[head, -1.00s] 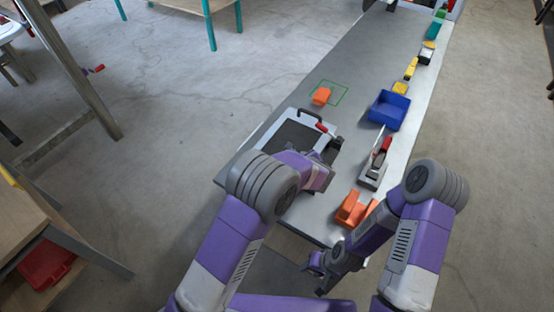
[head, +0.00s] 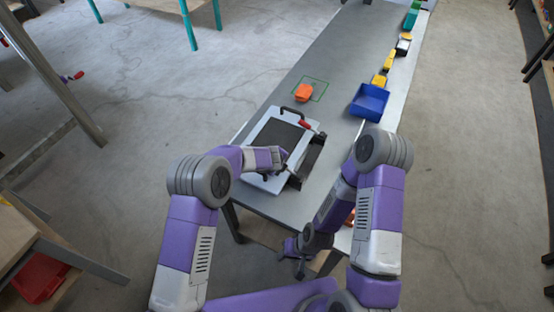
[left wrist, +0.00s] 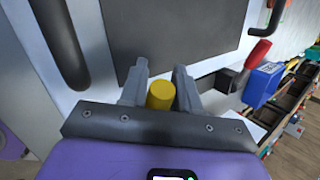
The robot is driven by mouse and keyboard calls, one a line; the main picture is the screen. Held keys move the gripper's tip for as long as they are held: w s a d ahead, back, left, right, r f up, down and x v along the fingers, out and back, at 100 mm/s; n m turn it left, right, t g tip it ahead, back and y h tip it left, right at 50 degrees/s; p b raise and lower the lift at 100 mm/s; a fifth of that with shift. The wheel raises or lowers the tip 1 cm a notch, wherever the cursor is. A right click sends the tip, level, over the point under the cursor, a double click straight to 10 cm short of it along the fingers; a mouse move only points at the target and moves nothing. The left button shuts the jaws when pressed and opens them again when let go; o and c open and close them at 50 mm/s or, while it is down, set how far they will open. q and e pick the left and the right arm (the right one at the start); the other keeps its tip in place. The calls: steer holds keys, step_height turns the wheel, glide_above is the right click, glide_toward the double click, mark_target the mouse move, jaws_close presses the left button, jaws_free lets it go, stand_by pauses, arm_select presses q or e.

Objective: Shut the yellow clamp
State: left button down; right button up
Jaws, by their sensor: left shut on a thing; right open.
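My left gripper (head: 283,157) reaches over the right side of the white-framed dark panel (head: 262,129) on the bench. In the left wrist view its two fingers (left wrist: 160,90) are shut on a yellow cylindrical grip (left wrist: 161,95), which looks like the yellow clamp's handle. The rest of the yellow clamp is hidden behind the fingers, and I cannot tell its angle. A red-handled clamp (head: 305,124) sits near the panel's far right corner; its red handle also shows in the left wrist view (left wrist: 257,53). My right gripper (head: 300,262) is low by the bench's near end, open and empty.
A blue bin (head: 369,101) stands right of the panel. Several yellow and green items line the bench's right edge. My right arm hides the bench's near right part. The far middle is clear.

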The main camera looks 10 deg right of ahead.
arm_select(q)
steer(key=shift+s+d, duration=0.1)
steer(key=shift+s, duration=0.05)
steer(key=c, duration=0.9)
jaws_free()
steer(key=shift+r, duration=0.1)
steer(key=shift+s+r, duration=0.1)
steer(key=shift+r, duration=0.25)
steer(key=v, duration=0.6)
steer(key=shift+s+a+r, duration=0.2)
steer(key=shift+r, duration=0.05)
steer(key=shift+s+f, duration=0.1)
